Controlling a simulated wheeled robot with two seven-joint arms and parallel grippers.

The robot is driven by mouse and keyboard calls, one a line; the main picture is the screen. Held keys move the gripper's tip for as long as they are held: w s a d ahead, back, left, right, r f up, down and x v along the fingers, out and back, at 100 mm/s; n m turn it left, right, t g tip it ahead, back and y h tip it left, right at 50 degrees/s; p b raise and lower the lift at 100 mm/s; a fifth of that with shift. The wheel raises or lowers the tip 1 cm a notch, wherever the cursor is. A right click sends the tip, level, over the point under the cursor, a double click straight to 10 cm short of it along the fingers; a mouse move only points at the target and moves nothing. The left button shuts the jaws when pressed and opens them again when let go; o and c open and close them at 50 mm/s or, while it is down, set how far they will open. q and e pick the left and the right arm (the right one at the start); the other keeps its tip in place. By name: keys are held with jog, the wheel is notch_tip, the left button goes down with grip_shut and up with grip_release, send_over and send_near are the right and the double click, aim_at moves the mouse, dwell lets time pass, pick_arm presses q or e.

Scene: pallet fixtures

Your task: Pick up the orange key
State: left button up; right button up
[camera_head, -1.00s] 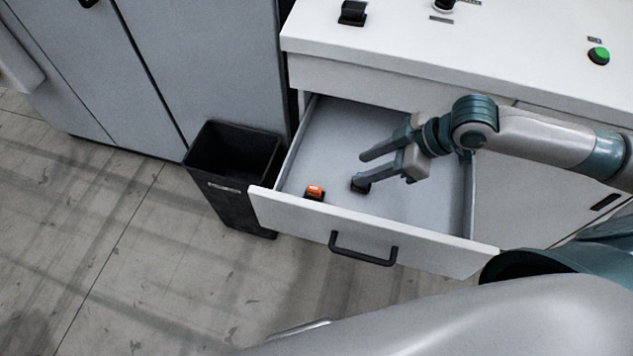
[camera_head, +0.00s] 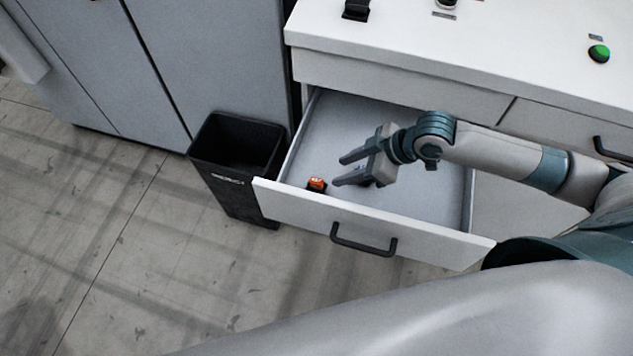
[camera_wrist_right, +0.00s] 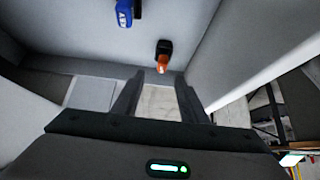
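The orange key (camera_head: 317,184), orange on a black base, lies in the front left of the open drawer (camera_head: 440,215). In the right wrist view the orange key (camera_wrist_right: 162,66) is just beyond the fingertips, roughly between their lines. My right gripper (camera_head: 338,172) is open and empty over the drawer, right of the orange key and apart from it. Its two fingers (camera_wrist_right: 158,82) are spread in the wrist view. My left gripper is not in view.
A black bin (camera_head: 236,165) stands left of the drawer. The drawer front has a black handle (camera_head: 363,241). The white counter (camera_head: 480,45) above carries a green button (camera_head: 599,53) and black switches. A grey cabinet (camera_head: 215,60) stands at the back left.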

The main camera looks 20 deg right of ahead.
aim_at(321, 181)
jog(key=shift+p+x, duration=0.45)
jog(key=shift+x, duration=1.9)
jog(key=shift+w+a+f+p, duration=0.1)
jog(key=shift+a+f+p, duration=0.2)
jog(key=shift+a+p, duration=0.1)
jog(key=p+x, duration=0.1)
jog(key=x, duration=0.2)
jog(key=shift+f, duration=0.1)
jog(key=shift+a+f, duration=0.25)
jog(key=shift+f, duration=0.25)
grip_shut()
